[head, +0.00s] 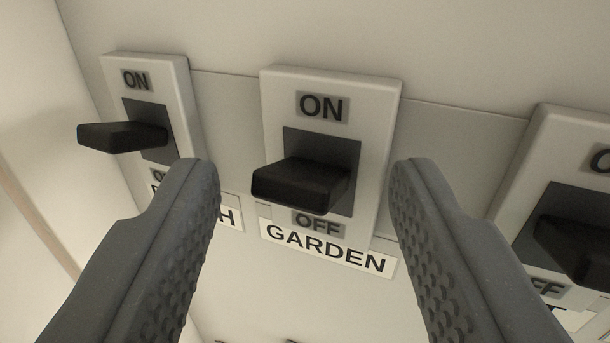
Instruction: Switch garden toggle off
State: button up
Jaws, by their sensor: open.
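The garden toggle is a black lever (302,186) sticking out of a dark slot in a pale switch plate (270,110). ON is printed above the slot and OFF below it. The lever covers the lower part of the slot in this view, just above the OFF mark. I cannot tell its exact tilt. A white GARDEN label (328,248) is below. My gripper (305,172) is open and empty. Its two grey ridged fingers are on either side of the garden plate in the picture, with the lever between them and no visible contact.
A similar switch with a black lever (122,136) is at the left, its label partly hidden by my left finger. Another switch (575,245) is cut off at the right edge. The pale panel (450,145) between the plates is bare.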

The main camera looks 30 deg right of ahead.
jog(key=shift+w, duration=0.1)
jog(key=c, duration=1)
jog(key=shift+a, duration=0.4)
jog(key=shift+d, duration=0.25)
jog(key=f+n+t+b, duration=0.1)
jog(key=t+b, duration=0.1)
jog(key=b, duration=0.2)
jog(key=f+n+t+h+b, duration=0.1)
jog(key=n+t+b, duration=0.1)
jog(key=b, duration=0.3)
jog(key=d+f+n+t+b, duration=0.1)
jog(key=n+t+b, duration=0.1)
jog(key=t+b, duration=0.2)
jog(key=shift+f+h+b, duration=0.2)
jog(key=shift+h+b, duration=0.2)
jog(key=shift+b, duration=0.35)
jog(key=shift+n, duration=0.3)
